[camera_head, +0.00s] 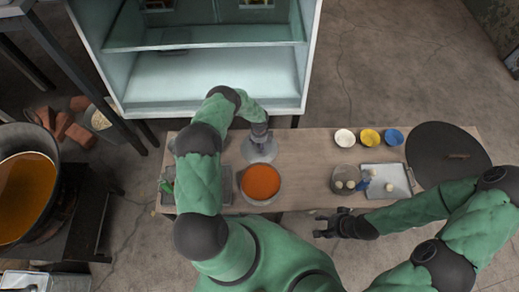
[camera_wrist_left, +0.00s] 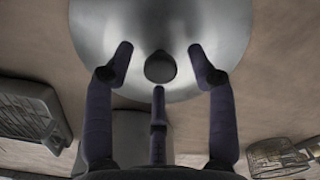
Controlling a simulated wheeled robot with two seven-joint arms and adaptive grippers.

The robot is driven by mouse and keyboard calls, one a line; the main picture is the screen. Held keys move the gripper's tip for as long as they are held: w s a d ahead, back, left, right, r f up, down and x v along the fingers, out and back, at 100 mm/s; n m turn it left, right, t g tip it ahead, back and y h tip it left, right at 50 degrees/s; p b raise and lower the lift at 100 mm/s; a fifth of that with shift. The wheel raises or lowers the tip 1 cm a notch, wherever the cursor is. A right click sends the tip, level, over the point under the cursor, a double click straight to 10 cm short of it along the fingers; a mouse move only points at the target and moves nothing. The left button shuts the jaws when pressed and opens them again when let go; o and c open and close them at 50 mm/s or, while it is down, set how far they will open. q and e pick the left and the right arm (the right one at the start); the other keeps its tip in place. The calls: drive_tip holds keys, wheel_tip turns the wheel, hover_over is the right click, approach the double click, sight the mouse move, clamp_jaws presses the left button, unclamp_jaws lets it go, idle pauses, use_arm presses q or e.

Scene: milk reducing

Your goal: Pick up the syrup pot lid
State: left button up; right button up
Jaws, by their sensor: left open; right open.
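A round grey metal lid (camera_head: 258,152) lies near the back edge of the table, just behind a pot of orange-brown liquid (camera_head: 261,183). In the left wrist view, the lid (camera_wrist_left: 160,25) has a round dark knob (camera_wrist_left: 160,68). My left gripper (camera_head: 260,138) is over the lid and partly hides it. In the left wrist view, its fingers (camera_wrist_left: 160,55) are spread on both sides of the knob, with visible gaps; whether they touch the lid is unclear. My right gripper (camera_head: 335,223) is open and empty in front of the table.
A large dark round lid (camera_head: 447,152) lies at the table's right end. White, yellow and blue bowls (camera_head: 370,138) stand at the back. A round container (camera_head: 343,177) and a tray (camera_head: 388,178) hold pale pieces. An open white cabinet (camera_head: 215,85) stands behind; a big cauldron (camera_head: 28,185) is left.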

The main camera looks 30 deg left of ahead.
use_arm(q)
drive_tip(key=shift+w, duration=0.1)
clamp_jaws()
drive_tip(key=shift+r, duration=0.1)
